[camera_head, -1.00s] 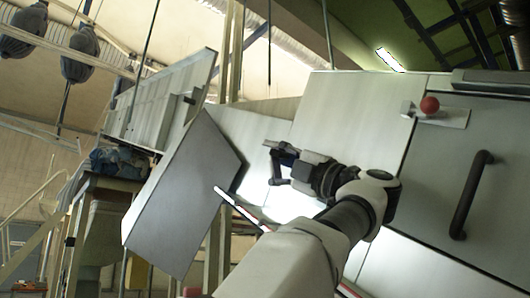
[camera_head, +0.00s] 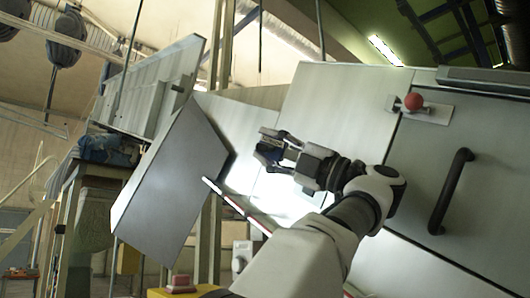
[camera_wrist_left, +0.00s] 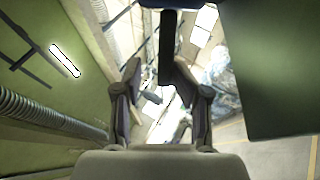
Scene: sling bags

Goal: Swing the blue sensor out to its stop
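My left gripper (camera_head: 266,147) reaches in from the lower right in the head view, in front of a bright pale panel. In the left wrist view its two fingers (camera_wrist_left: 155,70) stand apart. A dark blue part, which looks like the blue sensor (camera_head: 270,153), shows between the fingertips in the head view. The sensor's mount and stop cannot be made out. My right gripper is not in view.
A grey cabinet door with a black handle (camera_head: 450,191) and a red ball knob (camera_head: 413,102) are on the right. A tilted grey panel (camera_head: 172,182) is left of the gripper. A wooden stand (camera_head: 68,225) with a blue bundle (camera_head: 108,149) is at the far left.

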